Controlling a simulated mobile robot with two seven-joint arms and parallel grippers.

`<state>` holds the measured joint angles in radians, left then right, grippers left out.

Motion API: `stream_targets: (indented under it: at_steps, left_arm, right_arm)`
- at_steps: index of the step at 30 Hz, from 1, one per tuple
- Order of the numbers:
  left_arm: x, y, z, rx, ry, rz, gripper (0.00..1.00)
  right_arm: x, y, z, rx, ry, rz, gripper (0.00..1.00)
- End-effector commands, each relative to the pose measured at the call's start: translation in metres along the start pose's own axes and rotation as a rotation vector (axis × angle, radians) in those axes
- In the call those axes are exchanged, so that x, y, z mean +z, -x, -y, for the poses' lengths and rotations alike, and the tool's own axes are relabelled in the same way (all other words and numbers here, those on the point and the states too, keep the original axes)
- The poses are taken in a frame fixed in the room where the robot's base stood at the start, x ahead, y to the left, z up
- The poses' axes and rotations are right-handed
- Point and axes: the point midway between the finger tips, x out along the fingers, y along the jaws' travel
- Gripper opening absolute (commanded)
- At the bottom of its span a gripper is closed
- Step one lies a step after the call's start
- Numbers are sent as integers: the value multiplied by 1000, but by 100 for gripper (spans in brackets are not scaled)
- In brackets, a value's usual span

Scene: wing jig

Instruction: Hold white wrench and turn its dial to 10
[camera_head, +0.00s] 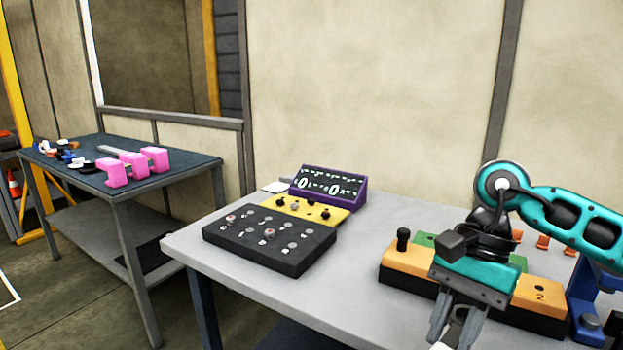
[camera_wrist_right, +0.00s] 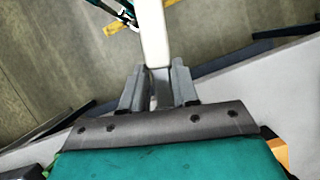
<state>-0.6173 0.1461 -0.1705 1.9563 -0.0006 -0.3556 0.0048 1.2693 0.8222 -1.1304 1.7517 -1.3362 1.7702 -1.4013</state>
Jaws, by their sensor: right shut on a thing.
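The white wrench (camera_wrist_right: 153,35) is held in my right gripper (camera_wrist_right: 160,88) and points away from it toward the top of the right wrist view. In the head view my right gripper (camera_head: 456,330) points down in front of the grey table's near edge, and only a small white piece (camera_head: 441,346) shows at the bottom edge. The gripper is shut on the wrench. I cannot make out the dial or its setting in either view. My left gripper is not in the head view.
The grey table (camera_head: 370,230) carries a black panel with knobs (camera_head: 270,238), a yellow strip (camera_head: 310,208), a purple display box (camera_head: 328,184) and an orange-topped block (camera_head: 404,260) behind my right gripper. A second table (camera_head: 190,165) holds pink blocks (camera_head: 134,165).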

Motion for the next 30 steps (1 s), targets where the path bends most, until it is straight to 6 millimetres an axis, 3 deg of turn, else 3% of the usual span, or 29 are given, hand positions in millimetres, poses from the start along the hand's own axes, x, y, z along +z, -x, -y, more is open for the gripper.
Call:
stream_targets:
  at_steps: [6, 13, 24, 30]
  left_arm:
    - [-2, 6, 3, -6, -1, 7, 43]
    - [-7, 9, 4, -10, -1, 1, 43]
    - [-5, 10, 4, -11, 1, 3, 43]
    - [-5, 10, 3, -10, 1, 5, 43]
  right_arm:
    - [-12, -20, 5, 141, 336, -3, 0]
    - [-27, -36, 2, 253, 609, -5, 0]
    - [-35, -42, 0, 300, 732, -3, 0]
    - [-21, -47, 12, 328, 803, -3, 0]
